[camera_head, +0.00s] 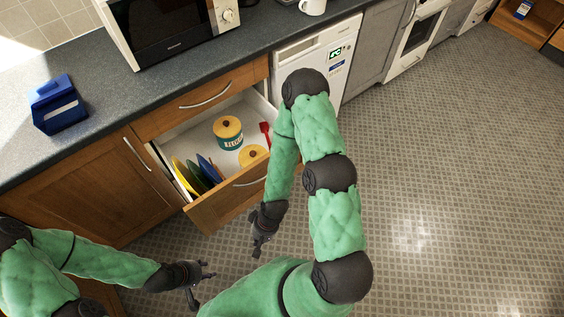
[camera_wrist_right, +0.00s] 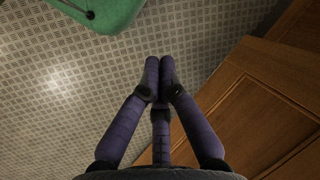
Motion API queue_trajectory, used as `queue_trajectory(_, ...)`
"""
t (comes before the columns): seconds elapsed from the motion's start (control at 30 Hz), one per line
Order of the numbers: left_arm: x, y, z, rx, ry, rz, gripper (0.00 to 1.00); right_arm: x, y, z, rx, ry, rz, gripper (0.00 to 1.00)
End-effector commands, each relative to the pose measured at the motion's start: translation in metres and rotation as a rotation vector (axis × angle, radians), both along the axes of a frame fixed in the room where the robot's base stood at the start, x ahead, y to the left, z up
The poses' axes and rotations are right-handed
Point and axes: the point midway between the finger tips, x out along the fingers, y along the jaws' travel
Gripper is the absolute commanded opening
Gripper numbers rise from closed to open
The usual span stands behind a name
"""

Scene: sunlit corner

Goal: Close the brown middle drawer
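The brown middle drawer (camera_head: 213,210) is pulled well out of the counter, below a shut top drawer (camera_head: 188,103). Its front has a curved metal handle (camera_head: 250,182). Inside are several upright plates (camera_head: 190,177), a teal and yellow canister (camera_head: 228,138), a second yellow-lidded canister (camera_head: 251,154) and a red utensil (camera_head: 265,130). My right gripper (camera_head: 257,252) hangs just in front of the drawer front's right end, apart from it. In the right wrist view its fingers (camera_wrist_right: 159,66) are together and empty. My left gripper (camera_head: 203,284) is open and empty, further from the drawer.
A wooden cupboard door (camera_head: 115,190) is left of the drawer; a white appliance (camera_head: 325,60) is right of it. The counter holds a microwave (camera_head: 170,25) and a blue container (camera_head: 57,103). Wood panels (camera_wrist_right: 265,115) fill the right wrist view's right side. Floor at right is clear.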

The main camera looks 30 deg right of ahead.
Motion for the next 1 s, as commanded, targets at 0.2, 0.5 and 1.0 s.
queue_trajectory(0.2,0.0,0.0,0.023,0.0,0.0,0.0,0.4,-0.041,-0.029,-0.002,0.08,0.385,-0.355,0.0)
queue_trajectory(0.5,0.0,0.0,0.051,0.0,0.0,0.0,0.4,-0.022,-0.037,0.035,0.553,0.807,-0.982,0.0)
queue_trajectory(1.0,0.0,0.0,0.093,0.0,0.0,0.0,0.4,0.067,-0.291,0.094,1.672,0.347,-1.848,0.0)
